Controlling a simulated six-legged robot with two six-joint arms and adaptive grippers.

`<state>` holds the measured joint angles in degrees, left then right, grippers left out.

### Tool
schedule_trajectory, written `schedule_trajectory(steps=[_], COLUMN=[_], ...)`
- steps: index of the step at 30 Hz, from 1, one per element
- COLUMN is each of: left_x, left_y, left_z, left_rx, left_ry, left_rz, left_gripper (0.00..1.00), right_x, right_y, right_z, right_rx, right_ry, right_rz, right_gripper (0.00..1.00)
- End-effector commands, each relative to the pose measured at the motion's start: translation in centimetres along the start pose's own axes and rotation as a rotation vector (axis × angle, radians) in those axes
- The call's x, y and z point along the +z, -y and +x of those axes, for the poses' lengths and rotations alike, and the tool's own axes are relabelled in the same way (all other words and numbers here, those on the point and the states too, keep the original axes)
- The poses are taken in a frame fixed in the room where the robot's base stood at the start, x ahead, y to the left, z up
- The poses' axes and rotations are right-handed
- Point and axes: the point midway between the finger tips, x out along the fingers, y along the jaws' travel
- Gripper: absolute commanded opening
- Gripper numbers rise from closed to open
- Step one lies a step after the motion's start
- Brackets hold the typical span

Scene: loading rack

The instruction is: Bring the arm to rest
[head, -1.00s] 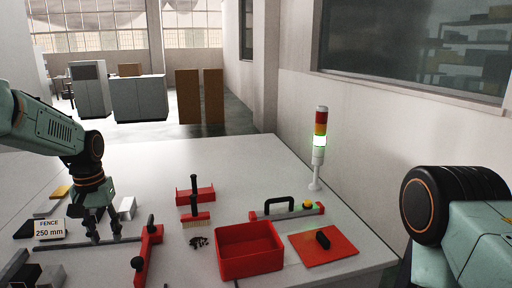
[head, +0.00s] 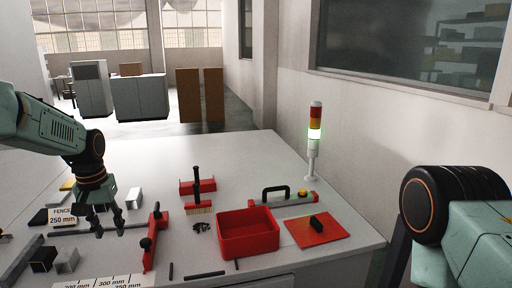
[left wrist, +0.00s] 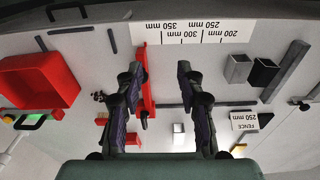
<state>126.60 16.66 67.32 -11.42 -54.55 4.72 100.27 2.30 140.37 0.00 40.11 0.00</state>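My left gripper (head: 109,232) hangs fingers-down over the left part of the white table, to the left of a red clamp bar (head: 152,242). Its two fingers are apart, with nothing between them.
A red bin (head: 248,250), a red plate (head: 319,230) with a black block, brushes (head: 198,190) and a green-lit signal tower (head: 314,140) stand on the table. A FENCE 250 mm sign (head: 62,217), grey profiles (head: 67,260) and a scale strip (head: 108,283) lie left. The table's back is clear.

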Motion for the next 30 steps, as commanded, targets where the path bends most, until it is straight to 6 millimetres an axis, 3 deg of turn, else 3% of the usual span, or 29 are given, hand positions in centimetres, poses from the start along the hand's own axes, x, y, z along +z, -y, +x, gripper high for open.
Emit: schedule_trajectory(steps=[8,11,14,20,24,30], left_x=[-2.2,-2.1,-1.1,4.7,11.1,21.9], left_y=[-1.3,-2.2,-3.4,-5.9,-7.0,-7.1], left_z=[1.9,3.3,6.1,15.2,21.9,29.3], left_rx=[0.037,0.054,0.071,0.098,0.102,0.085], left_ry=[-0.156,-0.207,-0.254,-0.315,-0.323,-0.283], left_rz=[0.013,0.022,0.035,0.059,0.074,0.093], left_gripper=[0.38,0.38,0.38,0.38,0.38,0.38], right_x=[0.0,0.0,0.0,0.0,0.0,0.0], right_y=[0.0,0.0,0.0,0.0,0.0,-0.1], right_z=[0.0,0.1,0.6,3.1,5.4,8.9], right_rx=[0.0,0.0,0.0,0.0,0.0,0.0], right_ry=[0.0,0.0,0.0,0.0,0.0,0.0], right_rz=[0.0,0.0,0.0,0.0,0.0,0.0], right_gripper=[0.4,0.4,0.4,0.4,0.4,0.4])
